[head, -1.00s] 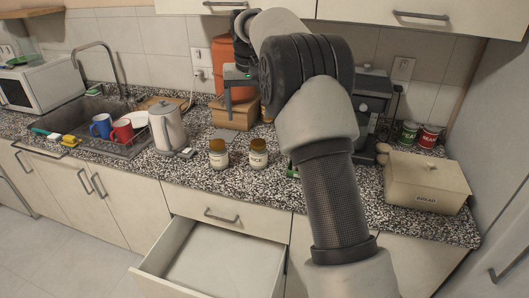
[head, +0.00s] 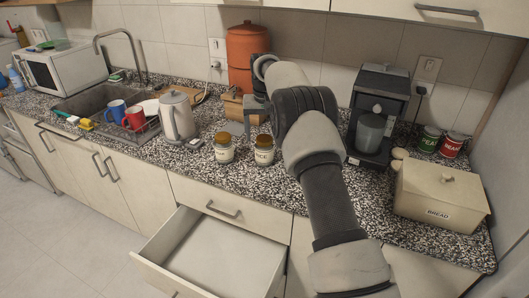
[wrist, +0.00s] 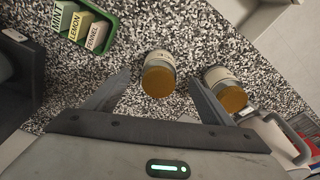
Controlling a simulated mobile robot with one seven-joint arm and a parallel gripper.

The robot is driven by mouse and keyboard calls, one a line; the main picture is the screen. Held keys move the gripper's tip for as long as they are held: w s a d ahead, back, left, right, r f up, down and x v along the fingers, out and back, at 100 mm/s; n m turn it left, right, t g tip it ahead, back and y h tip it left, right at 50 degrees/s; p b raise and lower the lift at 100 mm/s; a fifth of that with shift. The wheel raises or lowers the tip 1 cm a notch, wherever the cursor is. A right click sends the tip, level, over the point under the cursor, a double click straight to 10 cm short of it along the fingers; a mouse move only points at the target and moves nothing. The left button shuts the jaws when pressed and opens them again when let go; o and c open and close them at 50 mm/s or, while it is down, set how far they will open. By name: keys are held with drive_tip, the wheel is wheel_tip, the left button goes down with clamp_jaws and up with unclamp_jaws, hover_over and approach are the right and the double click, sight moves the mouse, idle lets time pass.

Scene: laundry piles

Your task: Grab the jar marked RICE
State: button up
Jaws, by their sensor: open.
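The RICE jar (head: 264,151), clear with a brown-gold lid, stands upright on the speckled counter; its label is partly readable. A similar jar (head: 223,148) stands just left of it, label unreadable. My gripper (head: 256,112) is behind and above the jars, partly hidden by my arm. In the wrist view my gripper (wrist: 160,80) is open, its fingers spread left and right. The jar at the centre there, matching the RICE jar by position (wrist: 158,75), appears between the fingertips, with no contact visible. The other jar (wrist: 226,91) appears beyond the right finger.
A kettle (head: 177,117) stands left of the jars. A green box of tea packets (wrist: 85,27) lies near the RICE jar. A coffee machine (head: 378,110) and bread box (head: 441,193) stand to the right. An open, empty drawer (head: 212,258) juts out below. Counter in front of the jars is clear.

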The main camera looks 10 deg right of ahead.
sight(264, 140)
drive_tip(key=f, duration=0.5)
drive_tip(key=shift+w+d, duration=0.1)
drive_tip(key=shift+w, duration=0.3)
drive_tip(key=shift+w+d+f+p, duration=0.15)
drive_tip(key=shift+w+f, duration=0.1)
drive_tip(key=shift+f, duration=0.6)
drive_tip(key=shift+w+a+f+p, duration=0.1)
drive_tip(key=shift+w+f+p, duration=0.1)
drive_tip(key=shift+f, duration=0.7)
drive_tip(key=shift+w+d+f+p, duration=0.1)
drive_tip(key=shift+w+f, duration=0.15)
drive_tip(key=shift+f, duration=0.6)
drive_tip(key=shift+c, duration=0.4)
drive_tip(key=c, duration=1.5)
